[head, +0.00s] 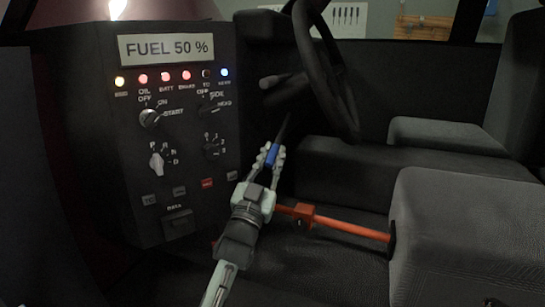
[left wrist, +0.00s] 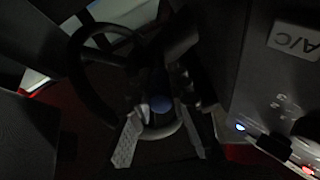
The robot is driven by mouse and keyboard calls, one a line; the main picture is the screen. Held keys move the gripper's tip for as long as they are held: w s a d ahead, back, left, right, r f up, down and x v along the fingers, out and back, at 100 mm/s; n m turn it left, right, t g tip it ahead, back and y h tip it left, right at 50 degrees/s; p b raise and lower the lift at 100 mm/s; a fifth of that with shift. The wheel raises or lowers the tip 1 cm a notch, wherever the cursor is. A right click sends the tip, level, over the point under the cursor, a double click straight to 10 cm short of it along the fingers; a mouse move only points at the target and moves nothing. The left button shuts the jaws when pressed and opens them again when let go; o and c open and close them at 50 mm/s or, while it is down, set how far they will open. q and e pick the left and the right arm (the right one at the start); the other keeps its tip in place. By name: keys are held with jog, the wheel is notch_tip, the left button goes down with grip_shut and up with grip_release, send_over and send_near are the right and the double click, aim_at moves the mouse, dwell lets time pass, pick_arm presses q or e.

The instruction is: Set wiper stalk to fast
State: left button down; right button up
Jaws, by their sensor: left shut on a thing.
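The wiper stalk (head: 283,129) is a thin dark lever with a blue end (head: 272,154), below the steering wheel (head: 330,75) in the head view. My left gripper (head: 271,152) reaches up to it from below, with its fingers on both sides of the blue end, shut on it. In the left wrist view the round blue end of the wiper stalk (left wrist: 160,103) shows between the two fingers (left wrist: 163,120). The stalk's base is dark and hard to make out, and I see no setting marks on it. My right gripper is not in view.
A dark control panel (head: 130,100) with knobs, lights and a "FUEL 50 %" display stands to the left of my left arm. An orange-red bar (head: 350,229) runs beside the gripper towards the grey seat (head: 450,230). Another short lever (head: 270,82) sits near the wheel.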

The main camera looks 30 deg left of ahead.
pick_arm(q)
jog(key=shift+f, duration=0.1)
jog(key=c, duration=1.4)
grip_release()
jog(key=v, duration=1.2)
jog(key=shift+f, duration=0.1)
